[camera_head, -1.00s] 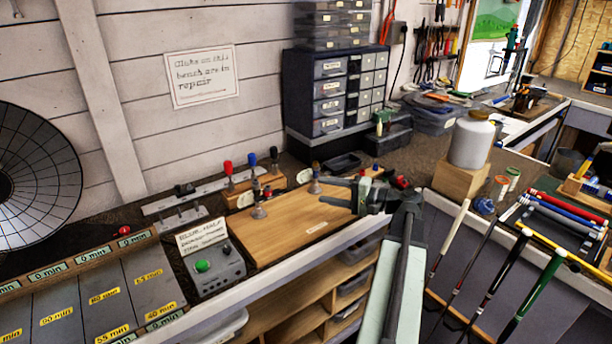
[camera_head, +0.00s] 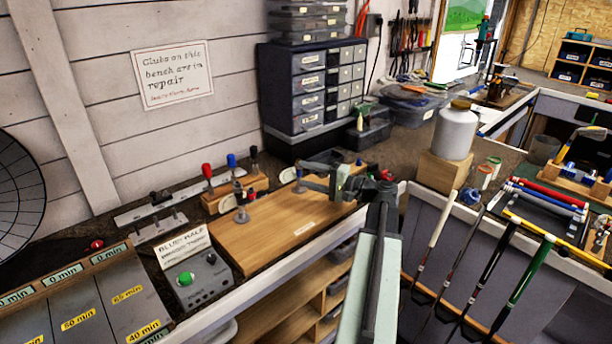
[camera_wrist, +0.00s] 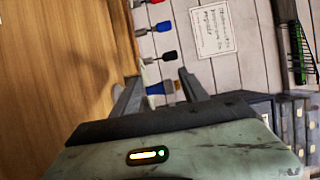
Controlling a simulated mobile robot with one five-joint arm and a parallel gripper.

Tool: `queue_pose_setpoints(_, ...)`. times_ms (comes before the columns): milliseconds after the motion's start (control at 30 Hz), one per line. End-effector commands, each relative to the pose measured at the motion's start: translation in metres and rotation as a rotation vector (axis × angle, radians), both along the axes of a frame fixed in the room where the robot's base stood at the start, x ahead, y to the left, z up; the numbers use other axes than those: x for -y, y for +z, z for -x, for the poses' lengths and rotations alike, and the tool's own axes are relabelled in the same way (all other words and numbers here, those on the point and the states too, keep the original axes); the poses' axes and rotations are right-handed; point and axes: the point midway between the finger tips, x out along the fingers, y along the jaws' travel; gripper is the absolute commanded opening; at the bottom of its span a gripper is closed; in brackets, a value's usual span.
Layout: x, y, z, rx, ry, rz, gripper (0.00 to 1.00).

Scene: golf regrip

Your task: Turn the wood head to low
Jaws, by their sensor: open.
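No part is clearly recognisable as the wood head. A small blue-topped piece (camera_head: 299,177) stands upright on the wooden board (camera_head: 285,222) on the bench. It could be the piece in question, but I cannot tell. My gripper (camera_head: 312,177) is open at the right of this piece, above the board, with its jaws pointing left. In the wrist view my jaws (camera_wrist: 158,92) are apart, and a blue and white piece (camera_wrist: 160,89) shows between or beyond them. I cannot tell whether they touch it. A grey upright piece (camera_head: 241,205) stands further left on the board.
Red, blue and black handles (camera_head: 231,160) stand in a wooden block behind the board. A control box with a green button (camera_head: 190,279) is left of it. Drawer cabinets (camera_head: 312,85) stand behind. A white jar (camera_head: 455,132) and several club shafts (camera_head: 487,265) are at right.

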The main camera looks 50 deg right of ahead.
Motion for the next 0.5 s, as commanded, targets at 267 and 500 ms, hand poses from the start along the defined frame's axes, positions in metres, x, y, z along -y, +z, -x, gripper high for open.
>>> queue_pose_setpoints(267,-0.0017,0.0000,-0.0057,0.000,-0.002,0.000,0.52)
queue_pose_setpoints(500,-0.0018,-0.0001,-0.0055,0.000,-0.001,0.000,0.00)
